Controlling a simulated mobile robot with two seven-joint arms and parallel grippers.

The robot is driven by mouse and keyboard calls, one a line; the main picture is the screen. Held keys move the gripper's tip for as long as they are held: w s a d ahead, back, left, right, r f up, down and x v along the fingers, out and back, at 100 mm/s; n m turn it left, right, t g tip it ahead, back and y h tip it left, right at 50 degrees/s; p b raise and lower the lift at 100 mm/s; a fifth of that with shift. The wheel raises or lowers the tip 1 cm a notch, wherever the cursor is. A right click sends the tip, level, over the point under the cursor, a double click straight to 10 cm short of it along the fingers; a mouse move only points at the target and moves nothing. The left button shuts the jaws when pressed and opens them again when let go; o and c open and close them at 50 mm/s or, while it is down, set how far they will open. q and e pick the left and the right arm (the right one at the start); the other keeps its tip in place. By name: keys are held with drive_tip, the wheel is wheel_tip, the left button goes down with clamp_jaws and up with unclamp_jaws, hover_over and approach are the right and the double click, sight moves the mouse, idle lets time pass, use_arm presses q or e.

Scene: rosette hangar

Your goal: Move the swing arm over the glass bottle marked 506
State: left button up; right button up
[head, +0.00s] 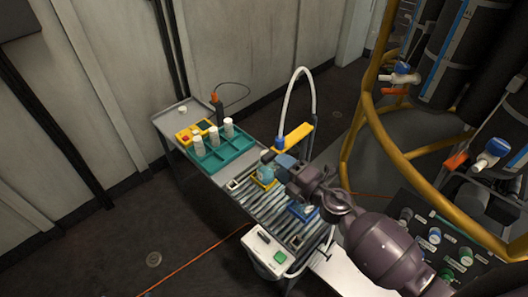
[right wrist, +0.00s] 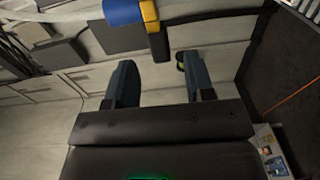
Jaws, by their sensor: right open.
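The swing arm (head: 297,137) is a yellow bar with a white hose arching over it and a blue end piece (head: 279,142). It stands at the back right edge of the roller cart. My right gripper (head: 271,157) is open and empty, just below and left of that end piece. In the right wrist view, its two fingers (right wrist: 160,75) are apart, with a blue and yellow part (right wrist: 125,12) and a dark piece beyond them. A pale blue bottle (head: 265,172) stands in a yellow holder beside the gripper, partly hidden. No marking 506 is readable. My left gripper is out of view.
A teal tray (head: 222,155) with several white bottles sits at the cart's far left. A blue holder (head: 302,211) sits on the rollers. A white box with a green button (head: 268,250) is at the near end. A yellow rail frame (head: 352,130) stands to the right.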

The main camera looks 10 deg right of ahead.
sight(271, 159)
drive_tip(key=x, duration=0.7)
drive_tip(key=shift+w+a, duration=0.1)
drive_tip(key=shift+w, duration=0.05)
clamp_jaws()
